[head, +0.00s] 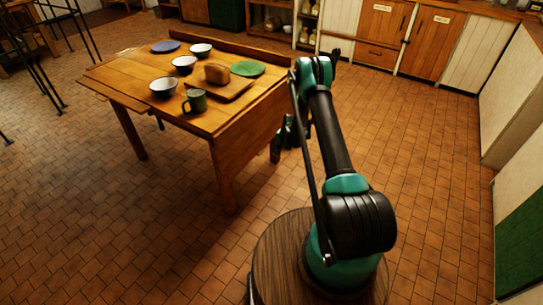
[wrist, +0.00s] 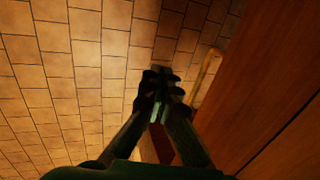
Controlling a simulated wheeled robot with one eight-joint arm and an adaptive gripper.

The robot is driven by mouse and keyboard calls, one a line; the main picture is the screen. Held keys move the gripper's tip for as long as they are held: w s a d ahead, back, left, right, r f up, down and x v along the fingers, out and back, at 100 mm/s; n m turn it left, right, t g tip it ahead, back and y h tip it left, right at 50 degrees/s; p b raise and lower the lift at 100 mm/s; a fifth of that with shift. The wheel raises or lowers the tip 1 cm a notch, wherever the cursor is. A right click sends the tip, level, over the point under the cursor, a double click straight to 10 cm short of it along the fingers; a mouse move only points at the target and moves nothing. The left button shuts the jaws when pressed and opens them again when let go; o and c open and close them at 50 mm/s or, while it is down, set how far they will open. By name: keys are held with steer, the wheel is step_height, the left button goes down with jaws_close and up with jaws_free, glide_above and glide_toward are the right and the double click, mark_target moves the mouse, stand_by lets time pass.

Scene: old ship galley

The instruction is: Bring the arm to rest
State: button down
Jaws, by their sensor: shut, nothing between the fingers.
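My arm rises from my round wooden-topped base in the head view, reaches away and bends down at its far end beside the table's right side. My gripper (head: 290,138) hangs low there, below the tabletop level and partly hidden behind the arm. In the wrist view my gripper (wrist: 158,95) is shut, its fingertips together with nothing between them. It points towards the tiled floor, with brown wood close on the right.
The wooden table (head: 262,118) stands left of my arm. On it are several bowls, a green mug (head: 196,101), a green plate (head: 247,69), a blue plate (head: 166,47) and a loaf (head: 216,74) on a board (head: 232,91). Floor right of my arm is clear up to the cabinets (head: 427,45).

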steer(key=s+d+r+n, duration=0.15)
steer(key=s+r, duration=0.35)
steer(key=r, duration=0.6)
steer(key=s+d+r+n+t+h, duration=0.1)
steer(key=s+d+r, duration=0.1)
steer(key=s+r, duration=0.65)
steer(key=s+d+r+n, duration=0.1)
steer(key=s+d+r, duration=0.15)
steer(key=r, duration=1.05)
steer(key=s+d+r+n+h, duration=0.1)
steer(key=s+d+r+n, duration=0.1)
steer(key=s, duration=1.2)
steer(key=s+d+r+n+t+h, duration=0.1)
steer(key=s+r, duration=0.2)
steer(key=s, duration=1.2)
steer(key=shift+d+n, duration=0.35)
steer(key=shift+d, duration=0.05)
steer(key=shift+w+r, duration=0.1)
